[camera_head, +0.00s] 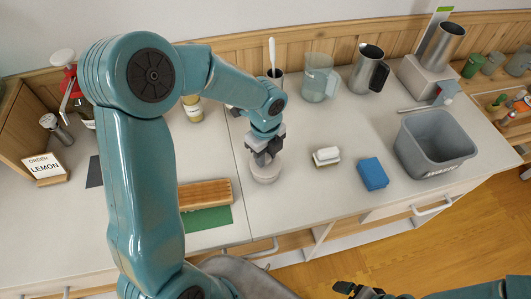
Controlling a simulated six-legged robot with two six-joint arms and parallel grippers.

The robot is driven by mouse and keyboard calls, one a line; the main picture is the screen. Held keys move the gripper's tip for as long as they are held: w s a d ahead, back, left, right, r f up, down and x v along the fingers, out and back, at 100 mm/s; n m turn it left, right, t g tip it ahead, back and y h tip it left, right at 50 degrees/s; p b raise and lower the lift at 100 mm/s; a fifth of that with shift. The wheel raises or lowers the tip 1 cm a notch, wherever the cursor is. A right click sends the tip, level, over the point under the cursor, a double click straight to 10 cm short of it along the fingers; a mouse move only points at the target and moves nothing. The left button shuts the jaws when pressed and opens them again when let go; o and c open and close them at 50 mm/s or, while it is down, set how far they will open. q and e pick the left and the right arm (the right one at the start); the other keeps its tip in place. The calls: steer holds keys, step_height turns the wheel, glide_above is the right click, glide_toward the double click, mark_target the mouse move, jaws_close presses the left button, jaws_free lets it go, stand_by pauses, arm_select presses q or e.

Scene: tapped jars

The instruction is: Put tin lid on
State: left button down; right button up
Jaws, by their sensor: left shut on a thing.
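My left gripper (264,160) points down over the middle of the counter and is shut on the tin lid, which its fingers mostly hide. A low, round, pale tin (266,177) stands on the counter right under the fingers. I cannot tell whether the lid touches the tin's rim or is just above it. My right gripper (358,291) is at the bottom edge, low in front of the counter and partly cut off, and its jaw opening is unclear.
A white block (327,155), a blue sponge (372,174) and a grey bin (436,143) stand right of the tin. A clear jug (317,78) and metal pitcher (366,69) stand behind. A sign reads LEMON (43,168).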

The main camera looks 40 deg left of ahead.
arm_select(q)
steer(key=shift+f, duration=0.15)
steer(key=shift+f+b, duration=0.35)
steer(key=shift+f+b, duration=0.4)
steer(key=shift+f, duration=0.1)
steer(key=shift+r, duration=0.1)
steer(key=c, duration=0.7)
jaws_free()
step_height(320, 180, up, 16)
steer(key=shift+r, duration=0.15)
